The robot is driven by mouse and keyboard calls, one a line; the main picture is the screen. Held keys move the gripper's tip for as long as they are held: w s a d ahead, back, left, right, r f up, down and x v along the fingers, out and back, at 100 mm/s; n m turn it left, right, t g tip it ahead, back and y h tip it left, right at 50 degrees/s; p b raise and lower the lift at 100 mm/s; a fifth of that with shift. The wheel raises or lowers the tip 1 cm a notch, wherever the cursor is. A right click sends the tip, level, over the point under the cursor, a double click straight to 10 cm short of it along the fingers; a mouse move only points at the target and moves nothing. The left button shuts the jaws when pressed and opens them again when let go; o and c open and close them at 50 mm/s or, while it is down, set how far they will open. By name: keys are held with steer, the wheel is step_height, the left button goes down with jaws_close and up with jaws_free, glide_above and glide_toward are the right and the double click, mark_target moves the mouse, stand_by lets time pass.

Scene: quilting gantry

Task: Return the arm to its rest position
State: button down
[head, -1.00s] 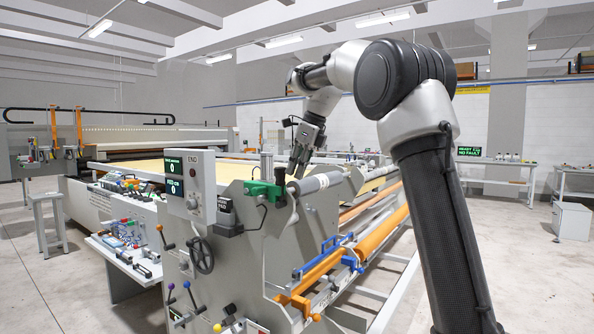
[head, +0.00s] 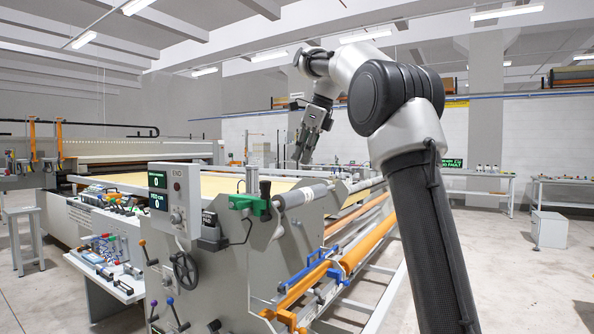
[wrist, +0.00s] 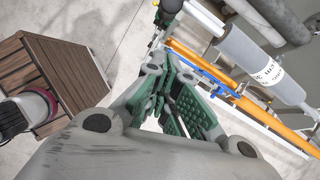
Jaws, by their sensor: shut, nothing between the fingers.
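My gripper (head: 304,147) hangs from my bent arm above the near end of the quilting gantry (head: 222,215), apart from its rollers. In the wrist view my gripper (wrist: 165,95) shows its green-padded fingers together with nothing held. The grey roller (wrist: 262,65) with printed marks lies beyond the fingers at upper right in the wrist view.
A control box (head: 174,198) with green displays and a green clamp (head: 250,204) stand at the gantry's end. Orange rollers (head: 367,243) run along its side. A brown slatted box (wrist: 67,75) shows in the wrist view.

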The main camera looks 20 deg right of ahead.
steer(key=shift+s+d+r, duration=0.15)
steer(key=shift+r, duration=0.3)
step_height(320, 180, down, 7)
steer(key=w+d+n, duration=0.1)
steer(key=d+n, duration=0.1)
steer(key=n, duration=0.8)
steer(key=s+f+n+h, duration=0.2)
steer(key=s+f+n, duration=0.3)
steer(key=s+n, duration=0.15)
steer(key=s+f+n, duration=0.3)
steer(key=s+f, duration=0.1)
steer(key=s, duration=0.6)
steer(key=s+f+n+t, duration=0.1)
steer(key=s+f+n, duration=0.2)
steer(key=s, duration=0.7)
steer(key=s+f+n+h, duration=0.1)
steer(key=s+f+n, duration=0.2)
steer(key=s+f, duration=0.3)
steer(key=s, duration=0.4)
steer(key=shift+s+d, duration=0.15)
steer(key=shift+s, duration=0.05)
